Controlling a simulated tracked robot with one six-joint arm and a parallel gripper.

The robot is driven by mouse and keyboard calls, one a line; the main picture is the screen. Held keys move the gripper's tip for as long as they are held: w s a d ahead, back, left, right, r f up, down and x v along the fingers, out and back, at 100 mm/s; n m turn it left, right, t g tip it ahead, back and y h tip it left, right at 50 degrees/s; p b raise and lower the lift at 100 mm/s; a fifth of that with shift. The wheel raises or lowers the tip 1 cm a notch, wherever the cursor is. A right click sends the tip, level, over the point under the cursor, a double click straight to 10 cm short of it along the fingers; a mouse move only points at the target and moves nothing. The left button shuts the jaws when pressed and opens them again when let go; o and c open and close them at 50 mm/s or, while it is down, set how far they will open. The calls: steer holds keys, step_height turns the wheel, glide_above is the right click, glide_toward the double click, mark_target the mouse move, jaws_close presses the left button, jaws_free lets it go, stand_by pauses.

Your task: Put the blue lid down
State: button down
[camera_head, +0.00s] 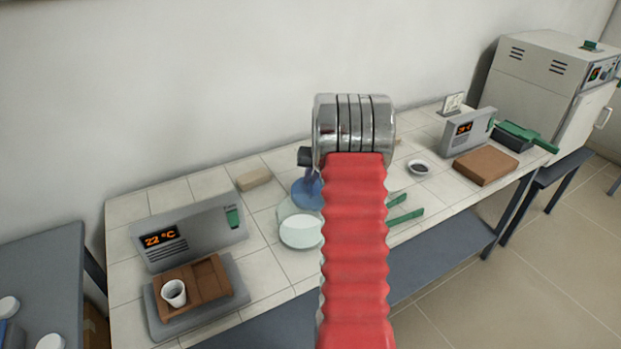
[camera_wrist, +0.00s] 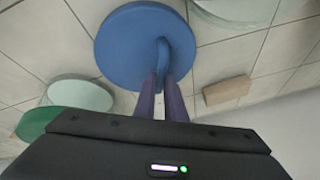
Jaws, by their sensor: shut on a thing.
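The blue lid (camera_wrist: 128,45) is a round disc with a loop handle on top. In the wrist view my gripper (camera_wrist: 166,85) is shut on that handle. In the head view the lid (camera_head: 306,193) shows beside my red-sleeved arm, over the tiled bench, partly hidden by the arm. My gripper (camera_head: 306,158) shows only as a small dark piece left of the metal joint. I cannot tell whether the lid touches the bench.
A pale glass dish (camera_head: 300,232) stands just in front of the lid. A tan block (camera_head: 254,179) lies to the left. A 22 °C device (camera_head: 190,237) with a brown tray and white cup is further left. Green-handled tools (camera_head: 405,215) lie right of my arm.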

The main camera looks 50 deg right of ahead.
steer(key=c, duration=1.8)
jaws_free()
steer(key=shift+r, duration=0.1)
steer(key=v, duration=1.2)
steer(key=shift+a, duration=0.1)
